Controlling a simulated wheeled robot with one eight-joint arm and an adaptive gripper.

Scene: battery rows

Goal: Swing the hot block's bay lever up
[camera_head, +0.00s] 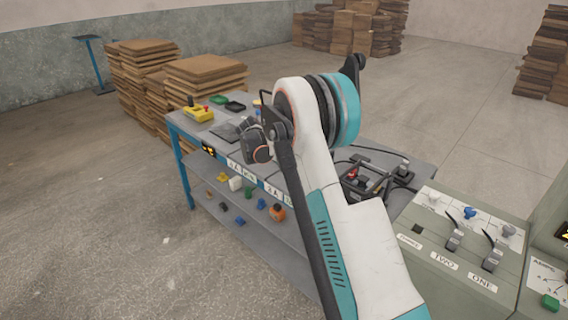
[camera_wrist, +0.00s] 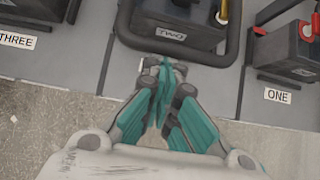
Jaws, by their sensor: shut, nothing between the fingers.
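In the wrist view my gripper (camera_wrist: 163,72) is shut and empty, its teal fingers together at the front edge of bay TWO. A dark block (camera_wrist: 180,12) stands in that bay, only partly in frame. A thick black U-shaped bar (camera_wrist: 207,53) runs around the block's front, just beyond my fingertips. I cannot tell whether they touch it. Another dark block (camera_wrist: 290,48) with a red part stands at the label ONE. In the head view a block in a black frame (camera_head: 380,187) shows beside my arm. Which block is hot cannot be told.
The grey bench (camera_head: 225,155) holds a yellow tool (camera_head: 198,113) and trays, with small coloured parts on its lower shelf. A panel (camera_head: 420,262) at the right has small levers marked TWO and ONE. My arm hides much of the bench. Floor at the left is clear.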

